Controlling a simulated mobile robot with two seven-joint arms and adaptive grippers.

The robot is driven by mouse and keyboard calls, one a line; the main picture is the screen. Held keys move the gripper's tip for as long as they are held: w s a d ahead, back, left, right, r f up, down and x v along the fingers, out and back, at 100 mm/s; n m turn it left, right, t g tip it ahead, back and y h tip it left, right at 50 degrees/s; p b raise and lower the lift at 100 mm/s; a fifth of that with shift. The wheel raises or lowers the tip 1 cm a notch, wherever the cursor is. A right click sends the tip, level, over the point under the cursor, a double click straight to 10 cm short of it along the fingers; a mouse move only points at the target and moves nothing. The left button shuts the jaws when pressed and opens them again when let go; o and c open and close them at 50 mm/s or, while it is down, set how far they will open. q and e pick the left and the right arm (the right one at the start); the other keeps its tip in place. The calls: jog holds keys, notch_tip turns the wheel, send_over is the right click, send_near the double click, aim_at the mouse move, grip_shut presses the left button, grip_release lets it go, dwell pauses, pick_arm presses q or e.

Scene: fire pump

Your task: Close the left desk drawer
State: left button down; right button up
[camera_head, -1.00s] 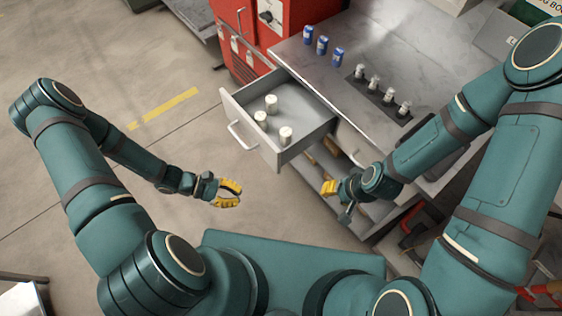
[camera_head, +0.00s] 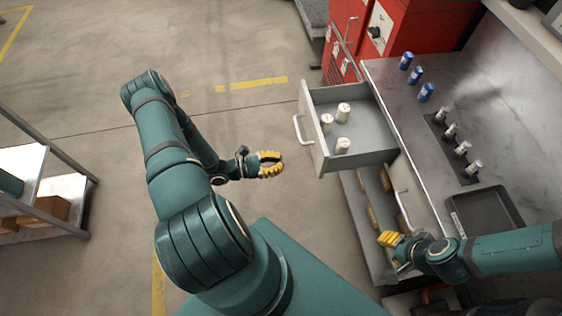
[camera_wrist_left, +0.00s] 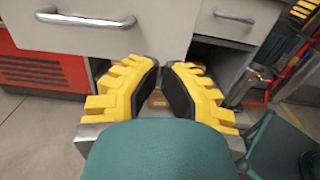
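The left desk drawer (camera_head: 312,132) stands pulled out from the desk, with its bar handle (camera_head: 298,129) facing left. Several white-grey cylinders, no more than 3, stand inside it. My left gripper (camera_head: 271,164) is open and empty, in front of the drawer and apart from its handle. In the left wrist view, the gripper's yellow fingers (camera_wrist_left: 165,78) have a gap between them, with the drawer front (camera_wrist_left: 120,38) and its handle (camera_wrist_left: 85,18) beyond, upper left. My right gripper (camera_head: 390,240) is near the desk's front, lower right; its finger opening is unclear.
The metal desktop (camera_head: 400,110) holds blue cans (camera_head: 416,75), a row of small bottles (camera_head: 452,140) and a dark tray (camera_head: 485,210). A red cabinet (camera_head: 425,35) stands behind. A shelf rack (camera_head: 50,180) is at the far left. The floor left of the drawer is clear.

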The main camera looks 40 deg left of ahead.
aim_at(317, 157)
pick_arm(q)
jog(key=x, duration=1.1)
jog(key=shift+b, duration=0.35)
pick_arm(e)
jog(key=shift+s+f, duration=0.1)
jog(key=shift+f, duration=0.25)
pick_arm(q)
jog(key=shift+d, duration=0.1)
jog(key=shift+w+d, duration=0.4)
jog(key=x, duration=0.7)
jog(key=shift+w+d, duration=0.15)
jog(key=shift+d, duration=0.1)
jog(key=b+x, duration=0.1)
jog(key=x, duration=1.4)
jog(key=shift+w+d, duration=0.3)
jog(key=shift+w, duration=0.1)
pick_arm(e)
jog(key=shift+w+d+f, duration=0.6)
jog(key=shift+w+d, duration=0.05)
jog(key=shift+w, duration=0.2)
pick_arm(q)
jog(key=shift+r, duration=0.15)
